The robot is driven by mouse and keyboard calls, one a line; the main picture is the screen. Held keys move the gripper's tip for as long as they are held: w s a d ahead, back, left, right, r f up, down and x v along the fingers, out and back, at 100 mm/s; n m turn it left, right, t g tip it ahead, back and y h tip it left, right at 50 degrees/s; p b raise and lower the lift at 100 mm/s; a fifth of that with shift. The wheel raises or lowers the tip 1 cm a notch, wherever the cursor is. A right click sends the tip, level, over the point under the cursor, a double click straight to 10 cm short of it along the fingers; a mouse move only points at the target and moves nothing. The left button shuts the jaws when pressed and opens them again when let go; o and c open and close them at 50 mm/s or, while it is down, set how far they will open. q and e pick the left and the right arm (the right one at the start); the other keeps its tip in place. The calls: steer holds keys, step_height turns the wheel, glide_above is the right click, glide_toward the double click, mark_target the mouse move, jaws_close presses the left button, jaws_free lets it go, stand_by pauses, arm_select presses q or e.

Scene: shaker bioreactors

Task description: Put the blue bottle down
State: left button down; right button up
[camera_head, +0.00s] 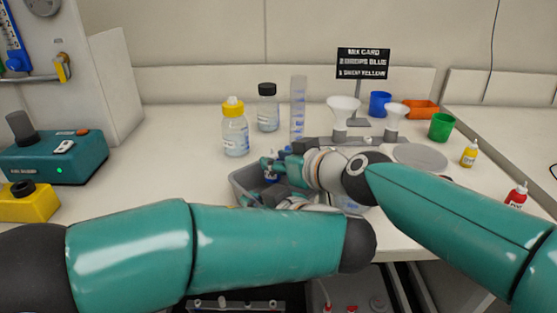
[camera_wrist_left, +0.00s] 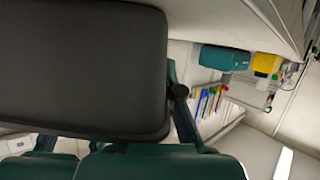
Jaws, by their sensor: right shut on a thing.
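My right gripper (camera_head: 273,168) is shut on a small bottle, seemingly the blue bottle (camera_head: 270,178), over the grey tray (camera_head: 238,184). The bottle is mostly hidden by the gripper, and only a small pale and blue part shows. I cannot tell whether it touches the tray. My left gripper (camera_head: 252,199) is low at the front of the tray, below the right one. It is partly hidden, and its fingers are too small and dark to read. In the left wrist view a large dark block and teal parts of my own body fill the left side.
Behind the tray stand a yellow-capped bottle (camera_head: 235,130), a black-capped bottle (camera_head: 268,108) and a measuring cylinder (camera_head: 298,108). Funnels (camera_head: 343,108) stand in a rack. Yellow (camera_head: 469,154) and red (camera_head: 516,196) dropper bottles stand right. A teal device (camera_head: 60,158) sits left.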

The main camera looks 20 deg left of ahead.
steer(key=shift+f, duration=0.55)
steer(key=o, duration=1)
steer(key=shift+o, duration=0.2)
steer(key=shift+r, duration=0.2)
steer(key=shift+r, duration=0.3)
steer(key=v, duration=1.2)
arm_select(q)
steer(key=c, duration=1.2)
jaws_free()
steer(key=shift+c, duration=0.2)
